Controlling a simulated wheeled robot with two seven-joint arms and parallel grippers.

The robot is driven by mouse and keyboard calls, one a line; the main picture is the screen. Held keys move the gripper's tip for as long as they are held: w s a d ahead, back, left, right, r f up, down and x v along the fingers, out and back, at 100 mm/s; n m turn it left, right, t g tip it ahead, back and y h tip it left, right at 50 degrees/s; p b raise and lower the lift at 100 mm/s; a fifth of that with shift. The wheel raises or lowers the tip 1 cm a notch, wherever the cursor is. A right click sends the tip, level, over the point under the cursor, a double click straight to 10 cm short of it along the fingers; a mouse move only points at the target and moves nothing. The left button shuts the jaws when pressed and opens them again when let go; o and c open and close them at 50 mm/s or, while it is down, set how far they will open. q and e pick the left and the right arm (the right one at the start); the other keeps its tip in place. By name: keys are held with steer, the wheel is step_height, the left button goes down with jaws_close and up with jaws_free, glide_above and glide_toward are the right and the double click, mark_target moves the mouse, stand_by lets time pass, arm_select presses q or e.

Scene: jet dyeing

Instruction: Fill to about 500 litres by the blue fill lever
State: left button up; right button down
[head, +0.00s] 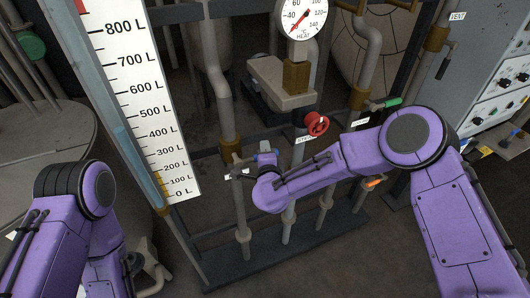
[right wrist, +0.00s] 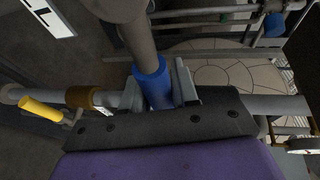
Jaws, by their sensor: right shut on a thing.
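The blue fill lever (head: 267,152) is on the pipework in the middle of the head view, mostly hidden by my right gripper (head: 258,162). In the right wrist view its blue handle (right wrist: 152,84) stands between the fingers of my right gripper (right wrist: 162,92), which is shut on it. The level scale (head: 136,90) runs from 0 to 800 L. In the sight tube (head: 113,95) beside it, a blue column (head: 135,150) reaches a little above the 400 L mark. My left arm is at the lower left; its gripper does not show.
A red handwheel (head: 316,123) and a green-handled lever (head: 386,104) sit close to my right arm. An orange-handled lever (head: 374,182) is below it. A heat gauge (head: 300,17) is above. A grey control cabinet (head: 470,60) stands at the right.

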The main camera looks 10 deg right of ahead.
steer(key=shift+f, duration=0.1)
steer(key=c, duration=0.9)
jaws_free()
steer(key=shift+c, duration=0.2)
steer(key=s+r+b, duration=0.2)
steer(key=s, duration=0.8)
steer(key=shift+s+a+b, duration=0.15)
steer(key=shift+s+b, duration=0.05)
steer(key=shift+b, duration=0.2)
